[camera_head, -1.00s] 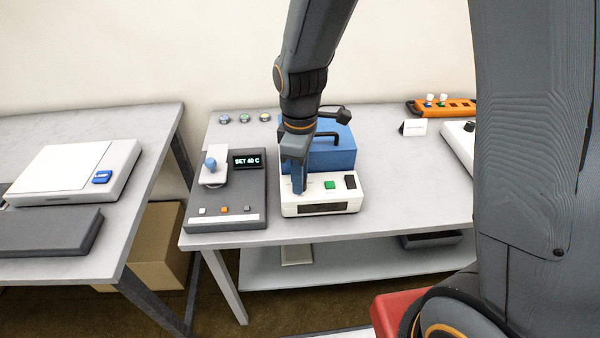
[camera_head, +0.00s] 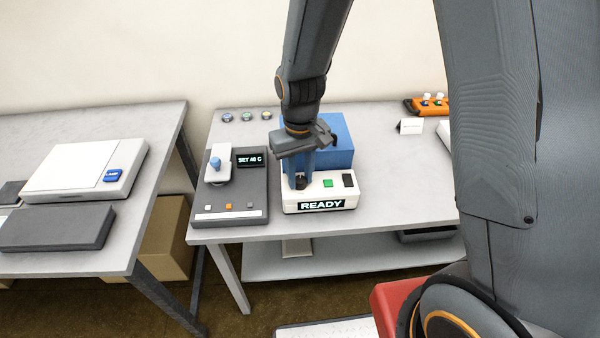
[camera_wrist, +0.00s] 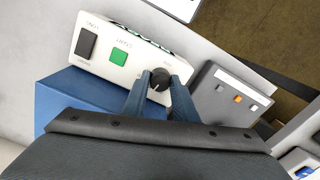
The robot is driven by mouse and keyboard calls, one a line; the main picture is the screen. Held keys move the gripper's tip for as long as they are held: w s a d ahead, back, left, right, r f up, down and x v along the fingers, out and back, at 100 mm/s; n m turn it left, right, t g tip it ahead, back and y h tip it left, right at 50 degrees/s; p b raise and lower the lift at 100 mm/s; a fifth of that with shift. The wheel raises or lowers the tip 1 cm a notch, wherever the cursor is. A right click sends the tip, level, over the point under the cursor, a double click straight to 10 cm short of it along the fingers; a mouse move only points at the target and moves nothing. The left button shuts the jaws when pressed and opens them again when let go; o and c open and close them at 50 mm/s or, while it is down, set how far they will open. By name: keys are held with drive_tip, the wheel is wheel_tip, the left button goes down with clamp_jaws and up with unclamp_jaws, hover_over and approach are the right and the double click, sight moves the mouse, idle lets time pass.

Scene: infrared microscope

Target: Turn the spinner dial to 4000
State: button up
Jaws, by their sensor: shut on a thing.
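The spinner is a white-fronted device (camera_head: 330,194) with a blue body (camera_head: 340,152) behind it. Its display (camera_head: 321,205) reads "READY". A green button (camera_head: 328,183) and a black switch (camera_head: 348,180) are on its top panel. The black round dial (camera_wrist: 160,80) with a light pointer mark sits between my fingertips in the wrist view. My gripper (camera_wrist: 160,88) points down and is shut on the dial, one finger on each side. In the head view my gripper (camera_head: 301,180) partly covers the dial (camera_head: 301,182). The printed scale around the dial is too small to read.
A grey heater unit (camera_head: 228,206) with a "SET 40 C" display stands close on the left. Several small capped items (camera_head: 246,116) lie behind it. An orange rack (camera_head: 430,105) and a white card (camera_head: 410,126) are at the back right.

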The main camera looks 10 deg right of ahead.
sight(300, 179)
drive_tip(key=shift+r+m, duration=0.1)
drive_tip(key=shift+m, duration=0.7)
drive_tip(key=shift+w, duration=0.1)
drive_tip(key=o, duration=1.1)
drive_tip(key=shift+c, duration=0.2)
drive_tip(key=shift+r+b, duration=0.6)
drive_tip(key=shift+r, duration=3.25)
